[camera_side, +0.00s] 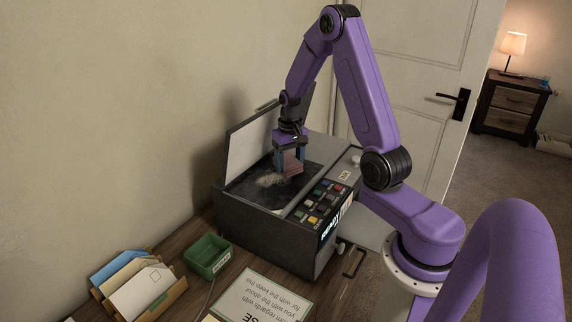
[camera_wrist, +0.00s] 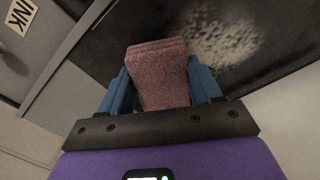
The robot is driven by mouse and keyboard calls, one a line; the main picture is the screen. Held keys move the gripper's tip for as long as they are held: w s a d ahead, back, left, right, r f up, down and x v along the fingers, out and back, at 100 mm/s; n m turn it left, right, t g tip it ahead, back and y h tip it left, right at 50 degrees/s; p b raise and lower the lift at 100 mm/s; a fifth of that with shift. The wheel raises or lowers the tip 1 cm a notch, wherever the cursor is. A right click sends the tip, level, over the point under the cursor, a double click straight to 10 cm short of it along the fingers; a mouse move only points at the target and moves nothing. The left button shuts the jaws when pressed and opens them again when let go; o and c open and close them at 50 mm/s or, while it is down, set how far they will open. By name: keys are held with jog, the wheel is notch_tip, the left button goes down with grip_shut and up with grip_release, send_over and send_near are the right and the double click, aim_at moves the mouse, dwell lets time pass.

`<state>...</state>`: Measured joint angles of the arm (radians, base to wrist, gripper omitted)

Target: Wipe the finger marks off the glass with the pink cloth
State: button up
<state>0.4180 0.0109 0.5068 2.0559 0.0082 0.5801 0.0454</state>
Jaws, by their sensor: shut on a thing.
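The pink cloth (camera_side: 292,164) is a folded block held between the blue fingers of my gripper (camera_side: 290,157). In the wrist view the cloth (camera_wrist: 160,78) fills the space between the fingertips (camera_wrist: 161,88). The dark glass (camera_side: 245,190) lies in the top of a grey copier-like machine. A pale, smudged patch of marks (camera_side: 268,180) is on the glass, to the left of the cloth. The patch also shows in the wrist view (camera_wrist: 222,42), beyond the cloth and to its right. I cannot tell whether the cloth touches the glass.
The machine's raised lid (camera_side: 252,138) stands behind the glass. Colored buttons (camera_side: 318,203) line the machine's front. A green tray (camera_side: 207,255), an envelope holder (camera_side: 140,290) and a printed sheet (camera_side: 262,299) are on the desk. A door (camera_side: 415,100) is behind.

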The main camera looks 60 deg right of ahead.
aim_at(274, 183)
jog(key=shift+d+f, duration=0.1)
jog(key=shift+a, duration=2.15)
jog(key=shift+a+f, duration=0.1)
jog(key=shift+a, duration=3.8)
jog(key=shift+w, duration=0.2)
jog(key=shift+d, duration=2.15)
jog(key=shift+s+d, duration=0.1)
jog(key=shift+d, duration=3.9)
